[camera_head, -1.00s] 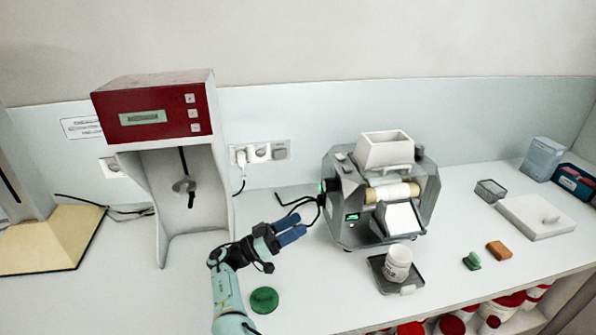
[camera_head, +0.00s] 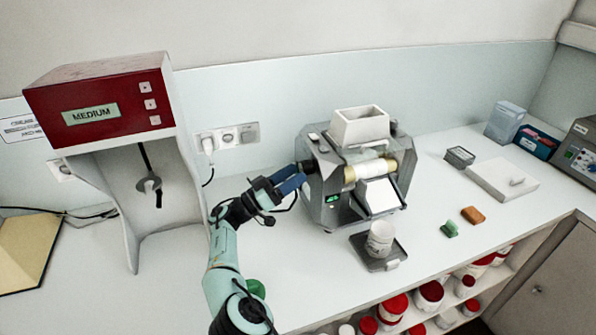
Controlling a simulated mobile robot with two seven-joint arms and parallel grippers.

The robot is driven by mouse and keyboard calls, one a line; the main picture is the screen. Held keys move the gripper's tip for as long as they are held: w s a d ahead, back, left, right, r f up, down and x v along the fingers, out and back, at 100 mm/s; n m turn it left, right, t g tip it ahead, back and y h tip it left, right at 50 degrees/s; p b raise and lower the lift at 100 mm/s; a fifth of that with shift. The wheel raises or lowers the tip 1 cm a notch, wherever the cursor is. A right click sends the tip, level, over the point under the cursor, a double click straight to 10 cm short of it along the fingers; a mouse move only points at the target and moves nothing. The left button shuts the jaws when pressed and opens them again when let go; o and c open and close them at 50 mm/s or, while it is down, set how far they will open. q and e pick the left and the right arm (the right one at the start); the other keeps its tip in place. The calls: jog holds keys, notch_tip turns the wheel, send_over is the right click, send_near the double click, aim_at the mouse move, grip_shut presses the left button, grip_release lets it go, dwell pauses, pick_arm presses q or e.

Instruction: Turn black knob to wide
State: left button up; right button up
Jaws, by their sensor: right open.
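The grey cream mill (camera_head: 330,205) stands right of centre, with a white hopper on top and pale rollers. The black knob (camera_head: 308,166) is on the mill's left side and is partly hidden by my fingers. A small green-lit display (camera_head: 332,198) is on its front, too small to read. My right gripper (camera_head: 298,178) is open, its blue fingers at the knob; I cannot tell whether they touch it. My left gripper is not in view.
A red-topped mixer (camera_head: 100,100) reading MEDIUM stands at left. A white jar (camera_head: 380,238) sits on a dark tray (camera_head: 392,264) before the mill. A green lid (camera_head: 256,288) lies beside my arm. Green (camera_head: 449,229) and orange (camera_head: 473,214) blocks lie right.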

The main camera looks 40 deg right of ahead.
jog(key=shift+x, duration=1.2)
jog(key=c, duration=1.1)
jog(key=shift+o, duration=0.2)
